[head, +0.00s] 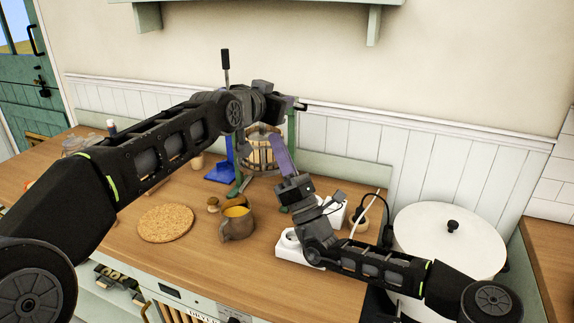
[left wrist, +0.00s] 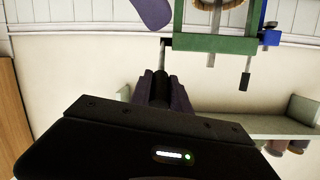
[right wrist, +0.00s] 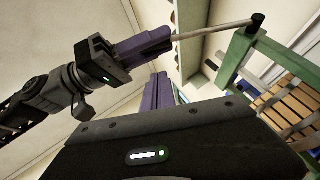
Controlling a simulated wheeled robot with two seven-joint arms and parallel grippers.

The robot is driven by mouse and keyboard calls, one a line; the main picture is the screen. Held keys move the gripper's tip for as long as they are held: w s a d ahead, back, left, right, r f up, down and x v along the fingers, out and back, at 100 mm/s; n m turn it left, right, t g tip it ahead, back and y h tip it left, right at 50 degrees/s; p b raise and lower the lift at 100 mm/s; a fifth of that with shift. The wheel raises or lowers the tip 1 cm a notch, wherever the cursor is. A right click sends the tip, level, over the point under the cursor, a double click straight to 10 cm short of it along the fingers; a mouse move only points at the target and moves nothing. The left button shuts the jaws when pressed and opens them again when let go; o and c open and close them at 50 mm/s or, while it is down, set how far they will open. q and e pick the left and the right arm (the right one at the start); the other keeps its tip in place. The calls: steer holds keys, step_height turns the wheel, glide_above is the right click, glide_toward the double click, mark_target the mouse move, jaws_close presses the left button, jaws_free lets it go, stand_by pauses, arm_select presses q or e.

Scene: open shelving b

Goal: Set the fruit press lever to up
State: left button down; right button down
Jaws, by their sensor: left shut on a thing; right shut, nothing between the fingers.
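The fruit press has a green frame (left wrist: 212,45) and a slatted wooden basket (head: 260,155), and stands at the back of the counter. Its lever (right wrist: 210,29) is a thin rod running from my left gripper to a black end by the top of the green frame. My left gripper (head: 294,103) is shut on the lever's black grip (left wrist: 160,88), in front of the press's upper part, which the arm partly hides. My right gripper (head: 279,145) is shut and empty, beside the press's right leg, below the left gripper. A second black-ended rod (head: 225,60) stands upright above the left arm.
A brown mug (head: 236,224), a round cork mat (head: 165,223) and a blue object (head: 220,170) are on the counter. A white lidded pot (head: 450,240) stands at the right, near white appliances (head: 298,250). A wall shelf (head: 260,3) hangs above.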

arm_select(q)
steer(key=shift+r, duration=0.2)
arm_select(e)
steer(key=shift+w+d+r, duration=0.1)
steer(key=shift+w+r, duration=0.3)
steer(key=shift+r, duration=0.45)
steer(key=shift+w+d+r, duration=0.1)
steer(key=shift+w+r, duration=0.3)
steer(key=shift+r, duration=0.5)
steer(key=shift+w+r, duration=0.4)
steer(key=shift+r, duration=0.45)
